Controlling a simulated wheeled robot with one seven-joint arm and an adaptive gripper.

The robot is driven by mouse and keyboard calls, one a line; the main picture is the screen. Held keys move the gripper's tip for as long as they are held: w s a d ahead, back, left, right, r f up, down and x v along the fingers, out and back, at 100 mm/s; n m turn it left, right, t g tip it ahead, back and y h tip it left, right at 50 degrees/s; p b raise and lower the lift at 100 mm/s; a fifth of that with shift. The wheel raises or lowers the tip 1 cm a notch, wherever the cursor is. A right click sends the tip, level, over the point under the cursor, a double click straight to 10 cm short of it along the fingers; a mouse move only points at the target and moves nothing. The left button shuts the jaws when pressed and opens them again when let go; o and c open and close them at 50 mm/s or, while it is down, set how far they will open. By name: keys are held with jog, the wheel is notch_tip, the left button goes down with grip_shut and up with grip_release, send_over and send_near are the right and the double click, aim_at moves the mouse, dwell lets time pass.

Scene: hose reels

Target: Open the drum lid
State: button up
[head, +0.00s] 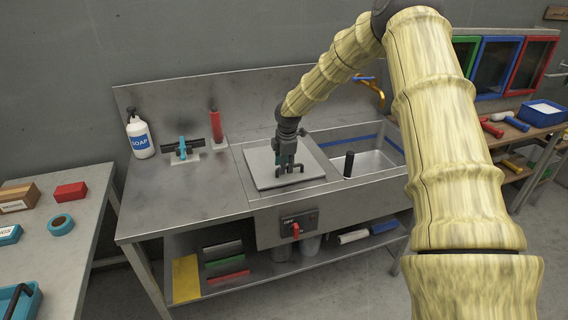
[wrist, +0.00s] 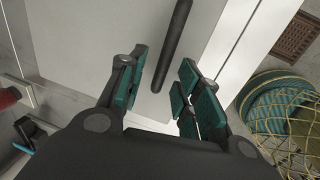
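The lid (head: 262,178) is a flat square light-grey plate set in the metal counter, and it lies shut and level. It also fills the upper middle of the wrist view (wrist: 85,45). A dark bar handle (wrist: 174,45) stands on it. My gripper (head: 287,168) is over the lid at the handle. In the wrist view my gripper (wrist: 160,92) is open, with teal finger pads on either side of the handle's near end. A gap shows on both sides, so the pads do not appear to press on it. In the head view my fingers partly hide the handle.
A sink basin (head: 375,165) with a dark upright cylinder (head: 348,163) is right of the lid. A soap bottle (head: 139,134), a teal-and-black valve (head: 182,148) and a red cylinder (head: 216,126) stand left. A red lever (head: 296,230) is on the front panel.

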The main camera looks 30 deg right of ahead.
jog(key=shift+c, duration=0.2)
grip_shut()
jog(key=shift+r, duration=0.1)
